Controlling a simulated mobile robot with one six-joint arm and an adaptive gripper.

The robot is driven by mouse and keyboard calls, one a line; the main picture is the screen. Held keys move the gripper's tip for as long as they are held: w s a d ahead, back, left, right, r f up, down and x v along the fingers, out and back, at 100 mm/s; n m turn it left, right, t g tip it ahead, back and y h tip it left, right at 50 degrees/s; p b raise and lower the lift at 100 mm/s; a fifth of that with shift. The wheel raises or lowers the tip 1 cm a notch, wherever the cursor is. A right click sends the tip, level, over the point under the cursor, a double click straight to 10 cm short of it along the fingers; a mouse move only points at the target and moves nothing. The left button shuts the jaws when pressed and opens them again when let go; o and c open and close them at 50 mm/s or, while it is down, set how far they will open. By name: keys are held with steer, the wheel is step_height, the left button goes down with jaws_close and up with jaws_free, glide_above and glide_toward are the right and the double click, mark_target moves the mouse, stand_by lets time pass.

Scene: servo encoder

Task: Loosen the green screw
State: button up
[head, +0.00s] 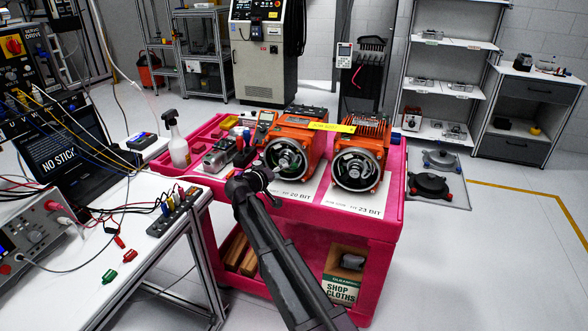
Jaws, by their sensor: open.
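Two orange servo motors stand side by side on a pink cart (395,235). The left motor (305,135) is above a "20 BIT" label and the right motor (372,143) above a "23 BIT" label. Both show open round ends with a metal hub. I cannot make out the green screw for certain at this size. My dark arm reaches up from the bottom. My gripper (262,177) is open, small in view, in front of and slightly left of the left motor's round end. I see nothing between its fingers, and contact cannot be judged.
A spray bottle (175,140) and small tools stand on the cart's left side. A shop cloths box (343,275) sits on its lower shelf. A white bench (130,205) with cables, a laptop and red and green clips is left.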

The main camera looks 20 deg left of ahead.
mark_target(293, 166)
steer(key=b+x, duration=0.1)
steer(key=x, duration=0.6)
steer(key=shift+w+d+f, duration=0.15)
steer(key=shift+w, duration=0.2)
steer(key=shift+c, duration=0.3)
jaws_close()
